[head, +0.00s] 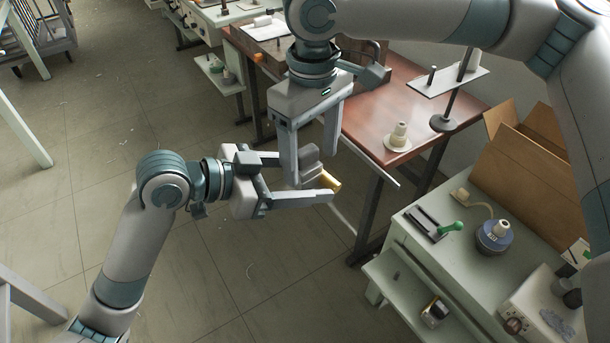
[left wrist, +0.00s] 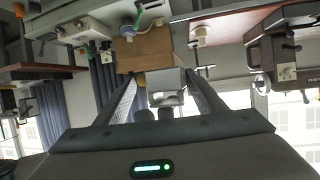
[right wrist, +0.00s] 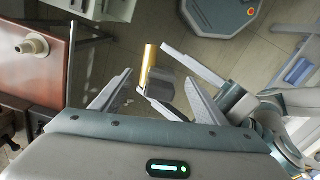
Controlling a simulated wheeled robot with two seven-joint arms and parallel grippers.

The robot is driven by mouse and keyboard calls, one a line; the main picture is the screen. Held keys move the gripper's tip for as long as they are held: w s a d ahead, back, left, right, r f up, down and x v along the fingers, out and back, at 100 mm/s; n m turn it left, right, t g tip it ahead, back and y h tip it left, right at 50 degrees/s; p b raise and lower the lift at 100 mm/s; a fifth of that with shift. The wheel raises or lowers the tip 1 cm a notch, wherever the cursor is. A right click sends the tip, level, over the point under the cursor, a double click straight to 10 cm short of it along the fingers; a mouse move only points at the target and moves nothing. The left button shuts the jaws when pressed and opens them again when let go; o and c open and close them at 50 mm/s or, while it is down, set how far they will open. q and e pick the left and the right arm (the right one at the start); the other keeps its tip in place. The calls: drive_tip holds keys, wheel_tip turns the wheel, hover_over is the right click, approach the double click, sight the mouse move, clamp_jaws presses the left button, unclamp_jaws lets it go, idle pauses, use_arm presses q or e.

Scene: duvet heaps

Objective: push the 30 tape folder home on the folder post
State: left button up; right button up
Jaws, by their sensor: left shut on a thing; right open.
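My left gripper (head: 300,178) is shut on a grey block with a brass-yellow end, which looks like the tape folder (head: 330,182); no number is readable on it. In the right wrist view the folder (right wrist: 149,66) shows as an upright yellow piece beside a grey block. The left wrist view shows a pale block (left wrist: 166,82) between the left fingers. My right gripper (head: 311,165) is open, pointing down close to the folder, its fingers apart. In the right wrist view the folder lies ahead of the right fingers, between their lines. I cannot make out the folder post.
A red-brown table (head: 385,95) with a cream cone (head: 398,135) and a stand (head: 440,122) is behind. A pale bench (head: 425,255) at right carries a green-handled tool (head: 450,228), a blue disc with a white spool (head: 494,238) and cardboard (head: 530,160).

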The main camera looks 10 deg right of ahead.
wheel_tip(320, 180, up, 8)
drive_tip(key=shift+r, duration=0.2)
idle(0.4)
